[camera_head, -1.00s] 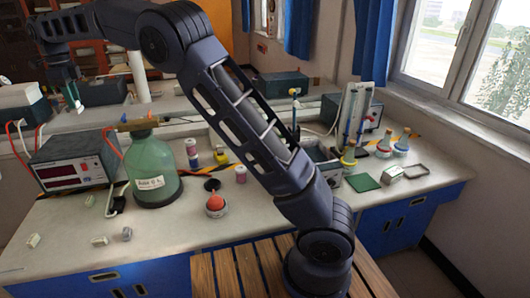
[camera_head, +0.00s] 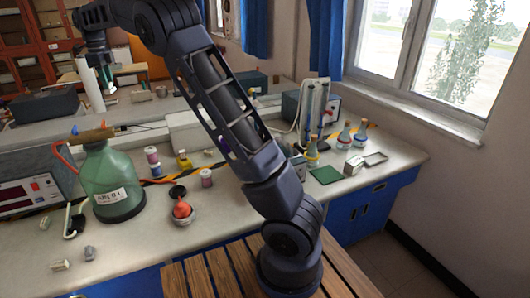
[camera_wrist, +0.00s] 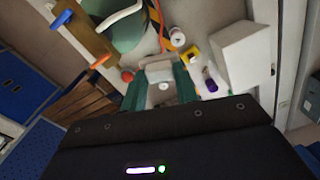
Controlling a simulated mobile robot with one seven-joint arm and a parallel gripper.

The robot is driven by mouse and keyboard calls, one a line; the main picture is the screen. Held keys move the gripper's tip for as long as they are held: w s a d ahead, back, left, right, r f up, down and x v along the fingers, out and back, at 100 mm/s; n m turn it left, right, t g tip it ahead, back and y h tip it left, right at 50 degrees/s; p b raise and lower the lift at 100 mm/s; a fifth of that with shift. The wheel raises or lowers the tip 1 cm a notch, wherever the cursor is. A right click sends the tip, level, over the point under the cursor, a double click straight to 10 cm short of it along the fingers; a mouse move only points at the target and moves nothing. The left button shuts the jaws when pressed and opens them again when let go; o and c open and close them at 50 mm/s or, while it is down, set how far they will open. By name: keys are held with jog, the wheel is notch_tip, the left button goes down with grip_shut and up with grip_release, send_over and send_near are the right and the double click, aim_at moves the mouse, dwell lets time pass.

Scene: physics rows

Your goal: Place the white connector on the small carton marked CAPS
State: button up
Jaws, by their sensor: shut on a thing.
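My gripper (camera_head: 107,78) is raised high over the back of the bench at the upper left of the head view. In the wrist view its green fingers (camera_wrist: 161,92) are closed on a small pale piece (camera_wrist: 160,73), which looks like the white connector. In the head view the held piece is too small to make out clearly. A small pale carton (camera_head: 354,168) stands at the right of the bench, beside a green square pad; its marking is not readable, so I cannot tell whether it says CAPS. The gripper is far from it.
Flasks (camera_head: 344,136) stand behind the carton. A green pad (camera_head: 326,175) lies left of it. Small pale pieces (camera_head: 60,265) lie front left.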

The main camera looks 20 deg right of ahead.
jog(key=w+d+m, duration=0.1)
jog(key=w+d, duration=0.2)
jog(key=d, duration=0.4)
jog(key=w+d+m, duration=0.1)
jog(key=w+d, duration=0.1)
jog(key=d, duration=0.6)
jog(key=s+d+m, duration=0.2)
jog(key=d+m, duration=0.3)
jog(key=d, duration=3.8)
jog(key=m, duration=0.7)
send_over(355, 160)
notch_tip(355, 160, down, 38)
jog(key=shift+a+f, duration=0.1)
jog(key=shift+f, duration=0.15)
jog(key=shift+f, duration=0.15)
